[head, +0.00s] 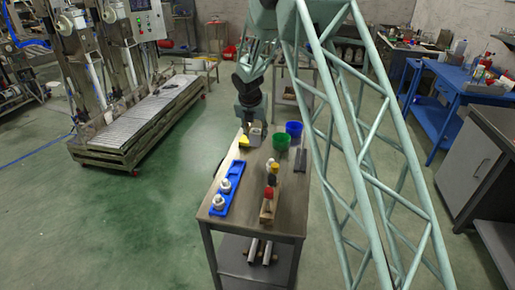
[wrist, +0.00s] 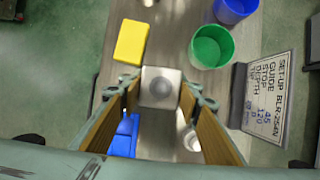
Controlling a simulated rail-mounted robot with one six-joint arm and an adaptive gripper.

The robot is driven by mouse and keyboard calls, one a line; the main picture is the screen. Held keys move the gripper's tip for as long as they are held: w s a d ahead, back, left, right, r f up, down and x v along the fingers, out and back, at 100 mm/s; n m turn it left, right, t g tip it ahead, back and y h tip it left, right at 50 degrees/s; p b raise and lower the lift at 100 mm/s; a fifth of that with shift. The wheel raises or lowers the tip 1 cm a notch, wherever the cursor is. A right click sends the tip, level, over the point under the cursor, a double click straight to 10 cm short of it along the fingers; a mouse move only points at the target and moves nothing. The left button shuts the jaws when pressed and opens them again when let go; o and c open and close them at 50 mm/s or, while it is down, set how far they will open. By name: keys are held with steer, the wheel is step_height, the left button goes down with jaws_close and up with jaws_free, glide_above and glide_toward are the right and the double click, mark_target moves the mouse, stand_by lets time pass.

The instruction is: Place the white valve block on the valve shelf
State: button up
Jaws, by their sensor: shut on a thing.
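My gripper (wrist: 160,92) is shut on the white valve block (wrist: 161,87), a pale square block with a grey round centre, held between the fingertips. In the head view my gripper (head: 252,122) is over the far end of the work table (head: 225,180), and the block is small and unclear there. A blue tray (head: 220,204) with two white round fittings lies along the table's left side. Part of it shows below the block in the wrist view (wrist: 124,138). I cannot tell for certain which surface is the valve shelf.
A yellow block (wrist: 131,42) lies just beyond my gripper on the left. A green cup (wrist: 211,46) and a blue cup (wrist: 232,9) stand to the right. A printed sign (wrist: 271,95) is at the right. A wooden rack (head: 267,210) with coloured knobs stands on the near table.

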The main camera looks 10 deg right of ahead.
mark_target(255, 138)
steer(key=shift+f, duration=1.7)
steer(key=shift+f+b, duration=0.65)
steer(key=shift+f, duration=1.2)
steer(key=shift+f, duration=0.15)
steer(key=o, duration=0.9)
steer(key=shift+o, duration=0.2)
steer(key=p+v, duration=0.1)
steer(key=v, duration=1.1)
steer(key=shift+w+p, duration=0.1)
steer(key=shift+p, duration=0.25)
